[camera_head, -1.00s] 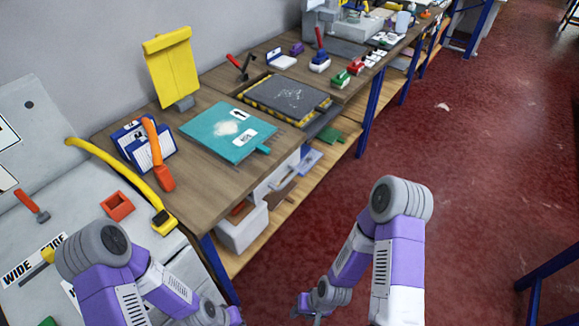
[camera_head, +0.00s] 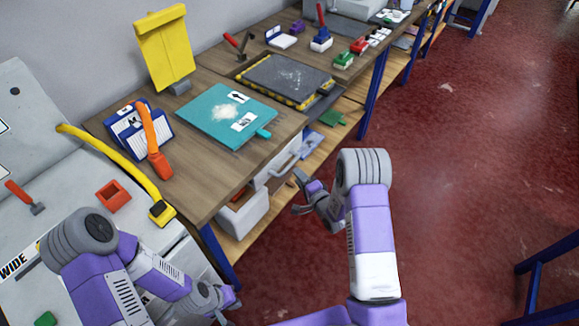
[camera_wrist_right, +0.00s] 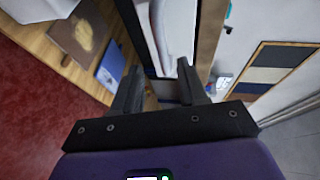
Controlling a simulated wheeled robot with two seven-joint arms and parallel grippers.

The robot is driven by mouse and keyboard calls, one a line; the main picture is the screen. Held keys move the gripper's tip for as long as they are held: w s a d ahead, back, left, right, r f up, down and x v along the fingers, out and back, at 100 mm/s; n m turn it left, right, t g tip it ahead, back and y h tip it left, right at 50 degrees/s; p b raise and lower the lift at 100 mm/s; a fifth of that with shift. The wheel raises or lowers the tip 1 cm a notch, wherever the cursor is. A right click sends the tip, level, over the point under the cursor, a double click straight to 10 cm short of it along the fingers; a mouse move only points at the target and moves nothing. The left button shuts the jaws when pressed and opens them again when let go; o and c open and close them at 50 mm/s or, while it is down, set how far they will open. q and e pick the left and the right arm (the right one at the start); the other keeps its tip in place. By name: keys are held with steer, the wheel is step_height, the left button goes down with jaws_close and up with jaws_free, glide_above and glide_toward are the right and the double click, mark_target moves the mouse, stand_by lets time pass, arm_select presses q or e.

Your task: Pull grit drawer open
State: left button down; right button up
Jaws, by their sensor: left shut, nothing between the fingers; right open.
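A pale drawer (camera_head: 268,172) with a bar handle (camera_head: 286,163) sits under the front edge of the wooden bench; I take it for the grit drawer. It looks closed. My right gripper (camera_head: 299,191) is open and empty, just in front of and slightly below the handle. In the right wrist view the open fingers (camera_wrist_right: 159,82) point at the pale drawer front and its white handle (camera_wrist_right: 179,28), which lies ahead of them; I cannot tell whether they touch. My left gripper (camera_head: 232,301) is shut and empty, low at the lower left, away from the drawer.
A teal board (camera_head: 200,122) with pale powder lies on the bench above the drawer. A grey bin (camera_head: 243,217) and a lower shelf (camera_head: 232,245) are below. A blue bench leg (camera_head: 218,257) stands left of the drawer.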

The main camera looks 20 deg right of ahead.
mark_target(290, 165)
steer(key=x, duration=0.3)
steer(key=b+x, duration=0.1)
steer(key=x, duration=0.3)
steer(key=shift+w+r, duration=0.15)
steer(key=shift+w, duration=0.2)
jaws_close()
